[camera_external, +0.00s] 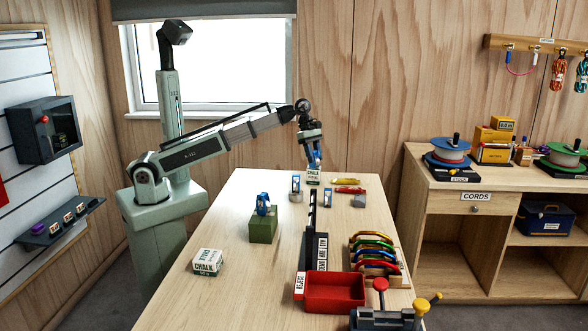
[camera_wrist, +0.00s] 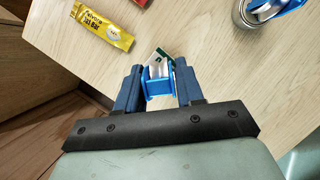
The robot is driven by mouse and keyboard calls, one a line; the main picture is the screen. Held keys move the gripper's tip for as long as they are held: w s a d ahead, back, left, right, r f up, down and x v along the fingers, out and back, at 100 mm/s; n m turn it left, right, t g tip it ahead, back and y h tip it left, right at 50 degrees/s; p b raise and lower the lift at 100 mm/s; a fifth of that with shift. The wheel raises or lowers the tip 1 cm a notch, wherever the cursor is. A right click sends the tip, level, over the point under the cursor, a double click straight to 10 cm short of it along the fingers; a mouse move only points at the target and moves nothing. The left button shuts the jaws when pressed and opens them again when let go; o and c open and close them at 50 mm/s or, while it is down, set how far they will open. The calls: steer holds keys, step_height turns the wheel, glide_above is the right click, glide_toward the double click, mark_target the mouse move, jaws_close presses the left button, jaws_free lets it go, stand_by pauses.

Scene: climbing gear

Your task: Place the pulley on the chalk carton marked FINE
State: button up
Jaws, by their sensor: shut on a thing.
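My gripper (camera_external: 314,162) is at the far end of the table, directly above a small white and green chalk carton (camera_external: 313,177). In the wrist view my gripper (camera_wrist: 158,92) is shut on a blue pulley (camera_wrist: 157,85). Part of the carton (camera_wrist: 161,60) shows just beyond it; I cannot tell whether they touch. The carton's small lettering under CHALK is too small to read surely. Another chalk carton (camera_external: 207,262) lies on the near left of the table; its second word is unclear too.
A blue item (camera_external: 263,204) sits on a green block (camera_external: 263,228). A yellow bar (camera_wrist: 100,27) lies near the table's far edge. A red tray (camera_external: 334,292) and a carabiner rack (camera_external: 375,260) occupy the right front.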

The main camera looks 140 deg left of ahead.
steer(key=shift+f, duration=0.1)
steer(key=o, duration=1.1)
steer(key=v, duration=1.2)
